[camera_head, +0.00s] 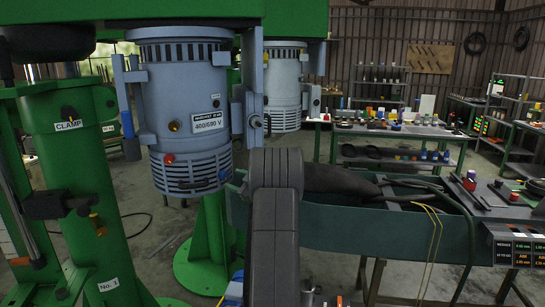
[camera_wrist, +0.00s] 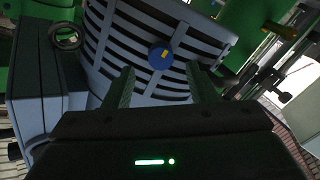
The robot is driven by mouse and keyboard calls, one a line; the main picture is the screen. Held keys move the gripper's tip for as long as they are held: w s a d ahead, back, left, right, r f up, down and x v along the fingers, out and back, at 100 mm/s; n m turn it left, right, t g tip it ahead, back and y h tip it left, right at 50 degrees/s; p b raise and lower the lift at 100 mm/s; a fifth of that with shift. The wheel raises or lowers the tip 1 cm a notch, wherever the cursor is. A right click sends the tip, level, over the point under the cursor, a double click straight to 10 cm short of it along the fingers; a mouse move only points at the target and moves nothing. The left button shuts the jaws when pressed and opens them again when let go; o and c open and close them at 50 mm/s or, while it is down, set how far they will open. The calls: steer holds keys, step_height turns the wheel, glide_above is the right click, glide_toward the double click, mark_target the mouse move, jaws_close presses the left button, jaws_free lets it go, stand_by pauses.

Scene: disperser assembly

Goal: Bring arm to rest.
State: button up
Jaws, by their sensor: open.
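My gripper (camera_wrist: 160,88) shows in the wrist view with its two fingers apart and nothing between them. Beyond the fingertips is the slatted lower part of a grey-blue motor housing (camera_wrist: 120,50). A round blue knob (camera_wrist: 161,54) with a yellow mark sits on that housing, between and just above the fingers in the picture. I cannot tell the exact gap, but the fingers are not closed on it. In the head view my dark arm rises in the middle, beside the motor housing (camera_head: 185,110) labelled 400/690 V. My gripper is hidden there.
A green column (camera_head: 85,180) with a CLAMP label stands at the left. A second motor (camera_head: 284,85) hangs behind. A dark green trough bench (camera_head: 400,235) with cables runs to the right, with a control panel (camera_head: 515,246) at its end. Tables with small parts (camera_head: 400,130) stand farther back.

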mark_target(226, 175)
steer(key=b+v, duration=0.2)
steer(key=v, duration=0.8)
steer(key=p+x, duration=0.4)
steer(key=x, duration=1)
steer(key=shift+a+r, duration=0.1)
steer(key=shift+a, duration=0.05)
steer(key=shift+f+n+b, duration=0.35)
steer(key=shift+n+b, duration=0.15)
steer(key=shift+b, duration=0.2)
steer(key=shift+d+n+b, duration=0.2)
steer(key=shift+n+b, duration=0.35)
steer(key=shift+n, duration=0.25)
steer(key=n+b, duration=0.2)
steer(key=n, duration=0.1)
steer(key=shift+n, duration=0.4)
steer(key=n+b, duration=0.3)
steer(key=n, duration=0.1)
steer(key=shift+n, duration=0.3)
steer(key=n+b, duration=0.3)
steer(key=n, duration=0.2)
steer(key=shift+r, duration=0.1)
steer(key=n+b, duration=0.2)
steer(key=n, duration=0.2)
steer(key=shift+r+n, duration=0.15)
steer(key=shift+n, duration=0.25)
